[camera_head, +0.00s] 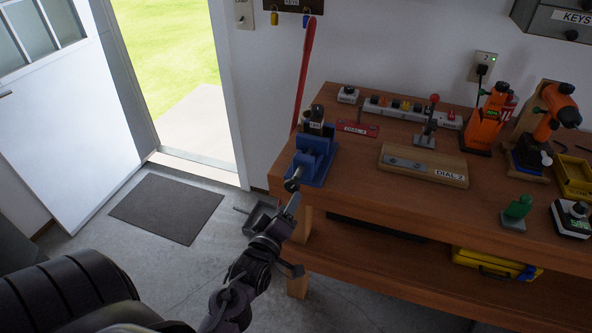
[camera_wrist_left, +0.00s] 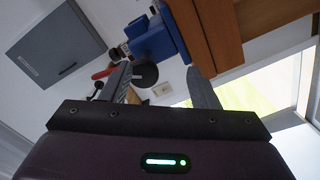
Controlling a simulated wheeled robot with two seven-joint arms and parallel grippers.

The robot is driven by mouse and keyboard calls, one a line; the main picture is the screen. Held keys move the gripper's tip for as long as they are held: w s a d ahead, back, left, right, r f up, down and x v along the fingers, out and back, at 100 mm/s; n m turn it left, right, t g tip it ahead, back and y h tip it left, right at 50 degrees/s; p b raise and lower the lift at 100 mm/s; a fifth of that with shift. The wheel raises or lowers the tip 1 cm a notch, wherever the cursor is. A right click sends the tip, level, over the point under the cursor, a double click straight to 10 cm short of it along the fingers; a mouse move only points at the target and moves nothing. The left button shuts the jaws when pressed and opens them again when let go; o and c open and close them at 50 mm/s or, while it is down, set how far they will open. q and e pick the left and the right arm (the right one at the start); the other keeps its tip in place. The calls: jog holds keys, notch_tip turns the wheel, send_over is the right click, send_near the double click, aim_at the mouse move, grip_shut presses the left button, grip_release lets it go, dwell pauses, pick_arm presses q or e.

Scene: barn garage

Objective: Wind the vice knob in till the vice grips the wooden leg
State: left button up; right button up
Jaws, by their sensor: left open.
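The blue vice (camera_head: 313,160) sits at the left front corner of the wooden workbench. Its dark round knob (camera_head: 292,185) faces the near left side. My left gripper (camera_head: 290,203) is just below and in front of the knob, fingers open. In the left wrist view, the knob (camera_wrist_left: 146,74) shows between the two open fingers (camera_wrist_left: 160,68), nearer the left one, and the blue vice (camera_wrist_left: 154,42) is beyond it. I cannot tell whether the fingers touch the knob. I cannot make out a wooden leg between the vice jaws. My right gripper is not in view.
A red pole (camera_head: 305,70) leans on the wall behind the vice.

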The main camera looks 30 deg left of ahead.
aim_at(295, 176)
pick_arm(q)
notch_tip(295, 176, up, 2)
jog(key=shift+a+r+n, duration=0.1)
jog(key=shift+r+n, duration=0.05)
jog(key=shift+n, duration=0.15)
jog(key=shift+w+a+r, duration=0.15)
jog(key=shift+w+r, duration=0.05)
jog(key=shift+r, duration=0.1)
jog(key=p+x, duration=0.2)
jog(key=x, duration=0.4)
jog(key=shift+a+r, duration=0.1)
jog(key=shift+a, duration=0.1)
jog(key=shift+w, duration=0.4)
jog(key=shift+w+a, duration=0.15)
jog(key=shift+w, duration=0.1)
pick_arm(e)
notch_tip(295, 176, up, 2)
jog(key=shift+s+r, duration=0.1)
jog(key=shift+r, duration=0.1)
pick_arm(q)
jog(key=shift+t, duration=0.3)
jog(key=c, duration=0.9)
